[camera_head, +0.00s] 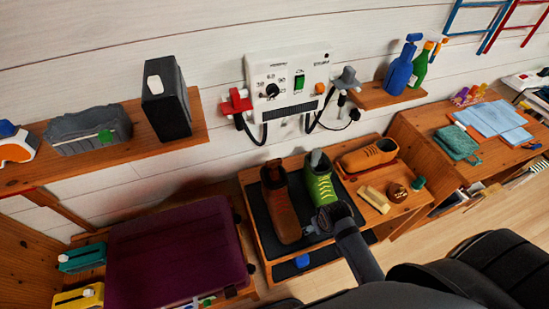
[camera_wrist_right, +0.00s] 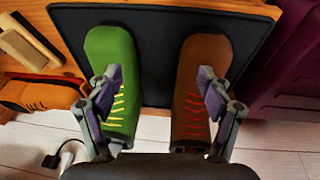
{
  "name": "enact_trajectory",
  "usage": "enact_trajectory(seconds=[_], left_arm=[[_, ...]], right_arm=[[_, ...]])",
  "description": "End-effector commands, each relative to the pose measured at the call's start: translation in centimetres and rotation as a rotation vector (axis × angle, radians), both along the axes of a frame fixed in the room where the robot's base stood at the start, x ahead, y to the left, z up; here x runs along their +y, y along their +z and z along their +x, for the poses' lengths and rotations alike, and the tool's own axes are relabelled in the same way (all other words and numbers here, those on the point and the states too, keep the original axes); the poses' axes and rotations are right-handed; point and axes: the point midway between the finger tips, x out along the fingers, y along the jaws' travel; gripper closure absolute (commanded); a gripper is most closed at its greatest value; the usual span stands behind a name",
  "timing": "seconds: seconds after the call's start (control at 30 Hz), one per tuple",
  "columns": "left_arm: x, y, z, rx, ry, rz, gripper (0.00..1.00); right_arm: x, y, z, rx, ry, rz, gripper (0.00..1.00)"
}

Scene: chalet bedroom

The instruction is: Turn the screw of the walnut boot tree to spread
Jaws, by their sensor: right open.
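A brown lace-up boot (camera_head: 280,205) and a green lace-up boot (camera_head: 319,182) stand side by side on a black mat (camera_head: 258,217). In the right wrist view I see the brown boot (camera_wrist_right: 203,75) and green boot (camera_wrist_right: 112,50) from above. A small greyish piece (camera_head: 316,158) sticks up at the green boot's opening. I cannot tell whether it is the boot tree; no screw is clearly visible. My right gripper (camera_head: 320,220) is by the boots' toes, empty and open. In its wrist view the fingers (camera_wrist_right: 162,92) overlap both boots. My left gripper is not in view.
An orange shoe (camera_head: 369,154), a pale block (camera_head: 374,199) and a round brown item (camera_head: 397,191) lie right of the boots. A white control box (camera_head: 290,85) hangs behind. A purple case (camera_head: 175,255) stands left. Shelves line the wall.

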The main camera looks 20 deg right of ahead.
Motion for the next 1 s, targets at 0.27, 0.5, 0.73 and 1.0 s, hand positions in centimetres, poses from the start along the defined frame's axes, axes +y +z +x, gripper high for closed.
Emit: enact_trajectory(seconds=[0.27, 0.5, 0.73, 1.0], left_arm=[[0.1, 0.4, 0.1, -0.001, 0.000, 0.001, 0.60], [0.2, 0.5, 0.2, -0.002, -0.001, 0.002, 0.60], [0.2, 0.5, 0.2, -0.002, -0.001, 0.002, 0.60], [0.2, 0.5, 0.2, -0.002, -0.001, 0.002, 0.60]], right_arm=[[1.2, 7.9, 6.0, 0.024, -0.044, 0.020, 0.21], [2.8, 10.8, 12.2, 0.089, -0.068, 0.052, 0.21], [6.3, 16.3, 20.2, 0.189, -0.052, 0.086, 0.21], [8.6, 21.0, 23.6, 0.252, -0.024, 0.084, 0.21]])
